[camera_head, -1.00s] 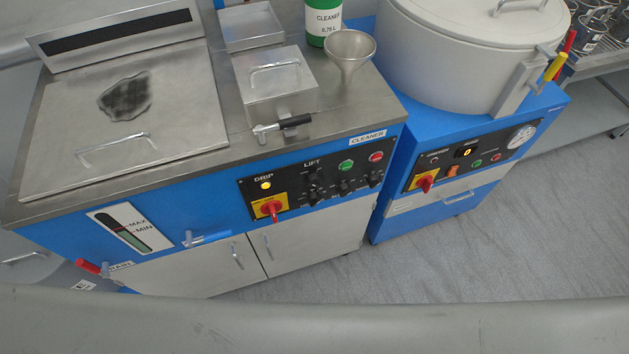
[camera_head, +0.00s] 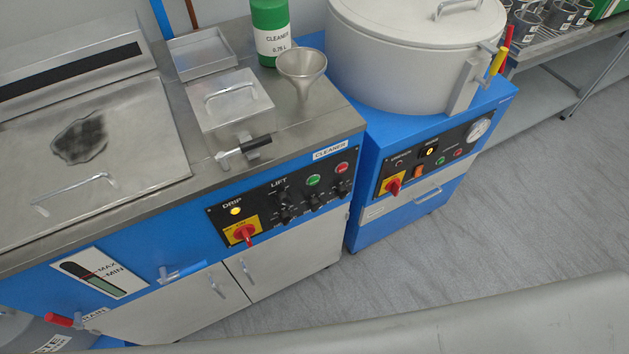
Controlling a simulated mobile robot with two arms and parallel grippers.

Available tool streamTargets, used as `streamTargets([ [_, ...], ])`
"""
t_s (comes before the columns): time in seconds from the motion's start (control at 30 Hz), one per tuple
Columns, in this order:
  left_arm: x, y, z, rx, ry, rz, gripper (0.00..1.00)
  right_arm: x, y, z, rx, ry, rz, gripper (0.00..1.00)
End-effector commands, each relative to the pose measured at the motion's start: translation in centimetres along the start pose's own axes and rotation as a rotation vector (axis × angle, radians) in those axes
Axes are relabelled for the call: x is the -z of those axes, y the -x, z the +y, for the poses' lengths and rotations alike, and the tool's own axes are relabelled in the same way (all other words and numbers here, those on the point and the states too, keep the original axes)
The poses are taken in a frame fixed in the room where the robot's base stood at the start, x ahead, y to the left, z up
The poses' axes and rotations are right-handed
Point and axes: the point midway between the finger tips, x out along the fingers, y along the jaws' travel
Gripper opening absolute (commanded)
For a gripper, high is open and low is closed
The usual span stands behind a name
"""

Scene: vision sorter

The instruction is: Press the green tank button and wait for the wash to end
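The blue washing tank (camera_head: 150,242) with a steel top stands at the left, its lid (camera_head: 90,160) closed. Its black control panel (camera_head: 262,215) is on the front face. The green button (camera_head: 313,180) sits at the panel's upper right, beside a red button (camera_head: 341,168). A yellow lamp (camera_head: 235,209) is lit under the word DRIP. A red rotary switch on a yellow plate (camera_head: 243,233) is below it. Neither of my grippers is in view, and nothing touches the green button.
A green cleaner bottle (camera_head: 270,30) and a metal funnel (camera_head: 302,68) stand on the tank's top. A second blue machine (camera_head: 360,200) with a round grey lid (camera_head: 400,50) stands to the right. A rack of cups (camera_head: 555,15) is at the upper right. Grey floor (camera_head: 500,210) is clear.

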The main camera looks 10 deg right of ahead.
Motion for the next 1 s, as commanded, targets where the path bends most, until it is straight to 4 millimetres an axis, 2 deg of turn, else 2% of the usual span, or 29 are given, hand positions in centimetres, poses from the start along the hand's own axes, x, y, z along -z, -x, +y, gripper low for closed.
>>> streamTargets([
  [0.03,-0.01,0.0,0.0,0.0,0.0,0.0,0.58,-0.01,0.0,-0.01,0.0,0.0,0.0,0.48],
  [0.3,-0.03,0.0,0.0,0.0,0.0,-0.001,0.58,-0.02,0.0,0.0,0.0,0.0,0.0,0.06],
  [0.37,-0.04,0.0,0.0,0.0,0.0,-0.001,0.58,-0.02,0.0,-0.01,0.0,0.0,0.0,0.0],
  [1.0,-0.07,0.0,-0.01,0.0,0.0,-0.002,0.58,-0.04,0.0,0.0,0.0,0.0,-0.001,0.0],
])
